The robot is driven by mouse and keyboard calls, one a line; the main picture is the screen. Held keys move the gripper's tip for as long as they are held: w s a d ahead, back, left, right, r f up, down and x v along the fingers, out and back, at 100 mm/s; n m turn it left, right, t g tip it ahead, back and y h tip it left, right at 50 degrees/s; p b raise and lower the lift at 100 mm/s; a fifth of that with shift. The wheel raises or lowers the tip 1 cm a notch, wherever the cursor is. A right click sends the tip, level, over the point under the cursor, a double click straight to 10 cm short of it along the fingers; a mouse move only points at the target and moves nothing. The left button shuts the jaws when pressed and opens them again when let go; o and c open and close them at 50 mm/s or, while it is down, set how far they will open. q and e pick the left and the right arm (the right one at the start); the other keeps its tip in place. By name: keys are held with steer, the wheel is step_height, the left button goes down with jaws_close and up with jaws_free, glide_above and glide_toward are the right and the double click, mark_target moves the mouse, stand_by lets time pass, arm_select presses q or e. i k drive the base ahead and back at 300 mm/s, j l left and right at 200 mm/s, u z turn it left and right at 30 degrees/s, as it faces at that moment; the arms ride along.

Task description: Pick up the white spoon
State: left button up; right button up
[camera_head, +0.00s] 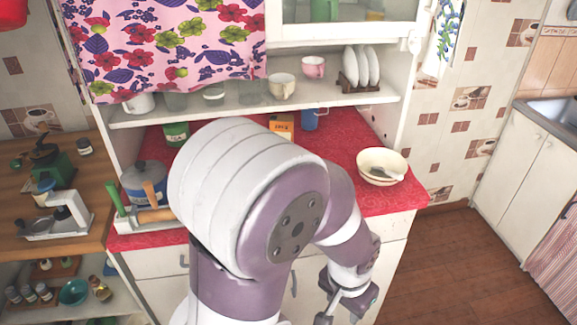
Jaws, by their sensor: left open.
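A cream bowl (370,161) stands on the red oilcloth at the right end of the counter. A small pale utensil that looks like a spoon (380,173) lies in it. Its shape and exact colour are hard to tell at this size. My left arm fills the middle of the view and hides much of the counter. My left gripper (344,309) hangs in front of the cabinet doors, lower than the counter top and left of and below the bowl in the picture. It is open, with nothing visible between its fingers. My right gripper is not in view.
The red counter (336,146) has a blue cup (309,119) and an orange box (282,124) at the back. A blue pot (146,180) stands left. A shelf (340,106) with cups and a plate rack overhangs the back. Floor right of the cabinet is clear.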

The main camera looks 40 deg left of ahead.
mark_target(395, 176)
steer(key=u, duration=0.8)
